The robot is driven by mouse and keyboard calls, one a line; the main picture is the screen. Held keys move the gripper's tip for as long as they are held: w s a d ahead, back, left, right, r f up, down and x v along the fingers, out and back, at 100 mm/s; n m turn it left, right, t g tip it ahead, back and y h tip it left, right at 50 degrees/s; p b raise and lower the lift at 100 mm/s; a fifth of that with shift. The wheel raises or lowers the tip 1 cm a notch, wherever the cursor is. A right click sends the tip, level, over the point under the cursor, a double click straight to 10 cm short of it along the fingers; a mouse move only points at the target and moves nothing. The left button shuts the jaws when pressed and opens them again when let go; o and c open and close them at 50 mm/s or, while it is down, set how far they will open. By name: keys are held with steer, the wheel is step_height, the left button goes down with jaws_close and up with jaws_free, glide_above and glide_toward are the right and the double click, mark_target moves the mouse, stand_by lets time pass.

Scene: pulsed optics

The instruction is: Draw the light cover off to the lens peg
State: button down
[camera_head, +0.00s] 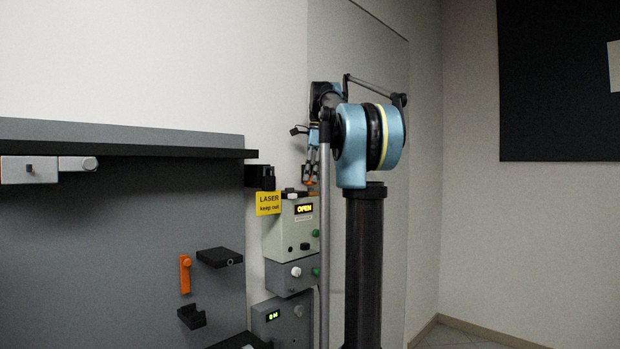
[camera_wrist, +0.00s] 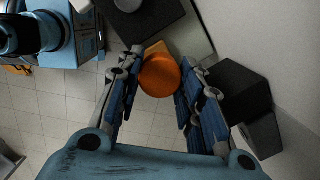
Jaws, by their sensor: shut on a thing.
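My gripper (camera_wrist: 159,64) is shut on a round orange cap (camera_wrist: 160,76), which looks like the light cover; one blue-grey finger lies on each side of it. In the head view my gripper (camera_head: 313,168) points down just above the grey box with the lit "OPEN" sign (camera_head: 304,209). A bit of orange (camera_head: 310,184) shows at its fingertips. I cannot tell whether the cap touches the box. The lens peg cannot be made out for certain; a black block with a round end (camera_head: 220,257) and a black cradle (camera_head: 192,316) stick out from the grey panel.
A yellow laser sign (camera_head: 268,204) hangs left of the box. An orange lever (camera_head: 185,274) is on the grey panel (camera_head: 100,235), below a black shelf edge (camera_head: 120,151). A lower box with a green display (camera_head: 273,316) stands beneath. A grey upright pole (camera_head: 324,250) stands close by.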

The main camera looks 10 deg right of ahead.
steer(key=shift+f, duration=1.05)
stand_by(0.5)
steer(key=shift+f, duration=0.15)
steer(key=c, duration=1)
jaws_free()
steer(key=shift+c, duration=0.2)
steer(key=r, duration=0.3)
steer(key=d+r, duration=0.1)
steer(key=r, duration=0.7)
steer(key=shift+s+d+r, duration=0.1)
steer(key=shift+d+r, duration=0.15)
steer(key=shift+d, duration=0.1)
step_height(320, 180, up, 4)
steer(key=shift+r, duration=0.2)
steer(key=s, duration=1.4)
